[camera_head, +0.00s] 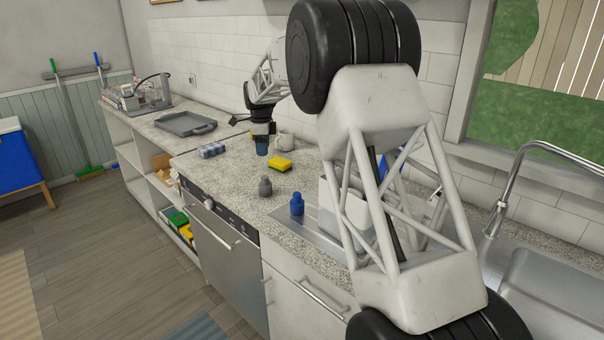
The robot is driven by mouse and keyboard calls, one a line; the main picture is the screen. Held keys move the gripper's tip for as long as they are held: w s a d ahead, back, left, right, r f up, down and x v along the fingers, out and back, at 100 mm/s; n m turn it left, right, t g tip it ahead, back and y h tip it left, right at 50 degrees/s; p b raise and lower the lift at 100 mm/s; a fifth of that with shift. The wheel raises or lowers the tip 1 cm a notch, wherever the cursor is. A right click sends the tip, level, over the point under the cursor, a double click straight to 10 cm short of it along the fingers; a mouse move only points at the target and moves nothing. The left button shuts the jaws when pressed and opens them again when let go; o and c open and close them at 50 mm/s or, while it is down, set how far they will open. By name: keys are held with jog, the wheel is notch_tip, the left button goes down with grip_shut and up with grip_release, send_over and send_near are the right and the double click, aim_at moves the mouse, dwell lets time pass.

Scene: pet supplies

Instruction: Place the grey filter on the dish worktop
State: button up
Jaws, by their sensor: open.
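A small grey bottle-shaped thing (265,187), which may be the grey filter, stands upright on the speckled worktop (225,178) above the dishwasher. A similar dark blue one (297,204) stands to its right, by the metal sink surround. My gripper (262,142) is farther back over the worktop, pointing down and open, apart from the grey thing. A small blue thing (262,149) shows right at its fingertips; I cannot tell whether they touch it. My own arm covers much of the right side.
A yellow sponge (280,164), a pale mug (285,141) and a blue-grey pack (212,150) are near the gripper. A grey tray (185,124) lies on the left worktop. A white container (345,215) and a tap (500,205) are at right.

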jog(key=s+d+r+n, duration=0.35)
jog(key=s+d, duration=0.25)
jog(key=s, duration=0.4)
jog(key=s+d+r+n+t, duration=0.1)
jog(key=s+d+r+n, duration=0.1)
jog(key=s+d+r, duration=0.45)
jog(key=s+d+r+n, duration=0.3)
jog(key=s+d, duration=0.4)
jog(key=s, duration=0.6)
jog(key=s+d+f+n, duration=0.3)
jog(key=s, duration=0.9)
jog(key=s+d+f+n+t, duration=0.1)
jog(key=s+d+f+n, duration=0.2)
jog(key=s, duration=0.9)
jog(key=s+d+f+n, duration=0.3)
jog(key=s+d, duration=0.1)
jog(key=s, duration=0.8)
jog(key=shift+t, duration=0.3)
